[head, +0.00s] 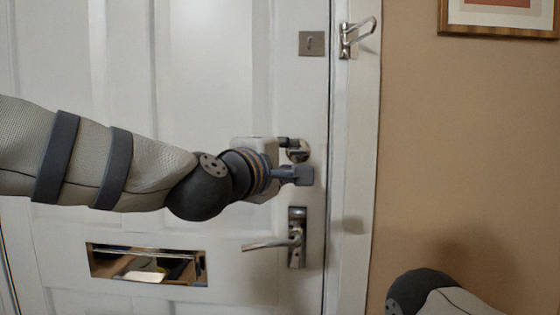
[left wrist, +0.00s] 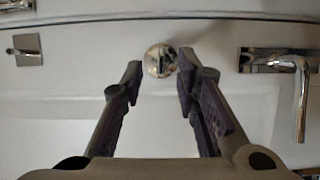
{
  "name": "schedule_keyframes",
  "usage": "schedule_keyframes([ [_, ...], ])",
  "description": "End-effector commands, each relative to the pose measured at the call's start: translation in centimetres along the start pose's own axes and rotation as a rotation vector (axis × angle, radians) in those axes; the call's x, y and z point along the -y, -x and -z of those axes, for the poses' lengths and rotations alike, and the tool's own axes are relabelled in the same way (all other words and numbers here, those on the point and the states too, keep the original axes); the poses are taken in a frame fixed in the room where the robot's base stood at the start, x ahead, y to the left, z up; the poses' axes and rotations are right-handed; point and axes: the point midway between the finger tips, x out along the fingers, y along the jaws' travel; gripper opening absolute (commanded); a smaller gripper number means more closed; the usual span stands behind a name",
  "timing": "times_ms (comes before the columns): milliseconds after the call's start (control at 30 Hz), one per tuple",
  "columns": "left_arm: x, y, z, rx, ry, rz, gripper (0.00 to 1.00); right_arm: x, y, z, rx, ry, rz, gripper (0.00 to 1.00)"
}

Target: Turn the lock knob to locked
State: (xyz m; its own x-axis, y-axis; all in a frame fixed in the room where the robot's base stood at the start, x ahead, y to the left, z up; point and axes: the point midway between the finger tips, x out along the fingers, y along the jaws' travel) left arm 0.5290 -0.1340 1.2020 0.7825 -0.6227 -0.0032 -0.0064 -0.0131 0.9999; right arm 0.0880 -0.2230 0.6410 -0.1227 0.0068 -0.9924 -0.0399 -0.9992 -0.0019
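The lock knob (head: 299,152) is a small round shiny metal knob near the right edge of the white door, above the lever handle. It also shows at the top middle of the left wrist view (left wrist: 160,61). My left gripper (head: 296,161) is at the knob with its fingers open. In the left wrist view its two fingertips stand on either side of the knob, with a gap visible on the left side; contact on the right is hard to tell. The knob is partly covered by a finger in the head view. My right gripper is out of view; only part of my right arm shows.
The lever handle (head: 296,238) sits just below the knob. A keyhole plate (head: 312,43) and a door latch (head: 350,40) are above. A mail slot (head: 147,264) is low on the door. The tan wall to the right carries a framed picture (head: 500,18).

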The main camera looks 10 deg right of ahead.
Motion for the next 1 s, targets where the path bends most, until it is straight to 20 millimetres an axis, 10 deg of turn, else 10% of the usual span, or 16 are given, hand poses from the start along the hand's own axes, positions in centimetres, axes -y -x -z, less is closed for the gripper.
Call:
schedule_keyframes([
  [233, 0.0, 4.1, 0.0, 0.000, -0.001, 0.000, 0.28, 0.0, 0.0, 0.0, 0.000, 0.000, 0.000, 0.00],
  [633, 1.2, 4.5, 0.2, -0.001, -0.010, 0.021, 0.28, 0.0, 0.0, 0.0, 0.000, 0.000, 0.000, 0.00],
  [767, 9.6, 4.8, 1.5, -0.007, -0.077, 0.166, 0.28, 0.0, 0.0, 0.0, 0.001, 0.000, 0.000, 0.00],
  [1000, 31.7, 12.3, 3.4, 0.064, -0.281, 0.584, 0.28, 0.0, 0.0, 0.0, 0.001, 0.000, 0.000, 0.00],
])
